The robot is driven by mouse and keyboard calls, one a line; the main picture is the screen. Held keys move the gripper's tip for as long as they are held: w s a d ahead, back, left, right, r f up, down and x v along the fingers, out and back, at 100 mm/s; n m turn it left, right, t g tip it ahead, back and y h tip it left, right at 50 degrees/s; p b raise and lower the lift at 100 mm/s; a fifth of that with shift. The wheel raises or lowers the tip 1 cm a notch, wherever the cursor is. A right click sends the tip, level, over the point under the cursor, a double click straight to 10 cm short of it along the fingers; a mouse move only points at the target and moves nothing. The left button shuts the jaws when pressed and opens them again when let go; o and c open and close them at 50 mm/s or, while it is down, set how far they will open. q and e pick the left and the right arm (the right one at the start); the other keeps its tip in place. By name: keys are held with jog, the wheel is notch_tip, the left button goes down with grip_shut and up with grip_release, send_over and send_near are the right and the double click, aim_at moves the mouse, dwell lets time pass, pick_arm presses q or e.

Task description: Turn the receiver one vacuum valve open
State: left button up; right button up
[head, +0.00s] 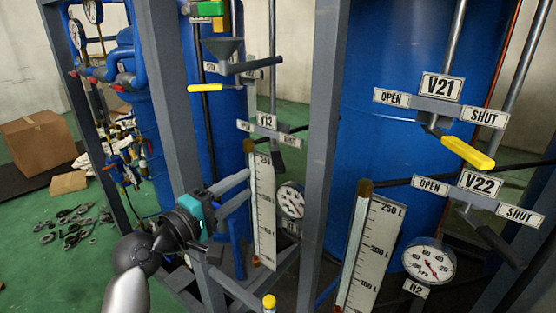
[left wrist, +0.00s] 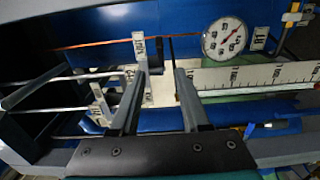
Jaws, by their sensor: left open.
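Receiver one's valves are on the middle frame. The valve under the V12 label (head: 266,122) has a dark lever (head: 278,158) hanging down below its sign, with OPEN on the left and SHUT on the right. Above it, a yellow-handled valve (head: 205,88) points left; its own label is mostly hidden. In the left wrist view the left gripper (left wrist: 160,82) is open, with a thin dark bar and white labels beyond the tips. I cannot tell whether anything touches. My right gripper is out of view.
The level scale (head: 263,215) and a round gauge (head: 291,201) are close to the fingers. Grey frame posts (head: 322,130) stand on both sides. Valves V21 (head: 440,87) and V22 (head: 479,184) are at right. Boxes (head: 38,146) and loose parts lie at left.

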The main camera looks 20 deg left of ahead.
aim_at(278, 160)
pick_arm(q)
jog(key=p+x, duration=0.1)
jog(key=x, duration=1.1)
jog(key=shift+w+f, duration=0.1)
jog(key=shift+w, duration=0.1)
grip_shut()
dwell(1.0)
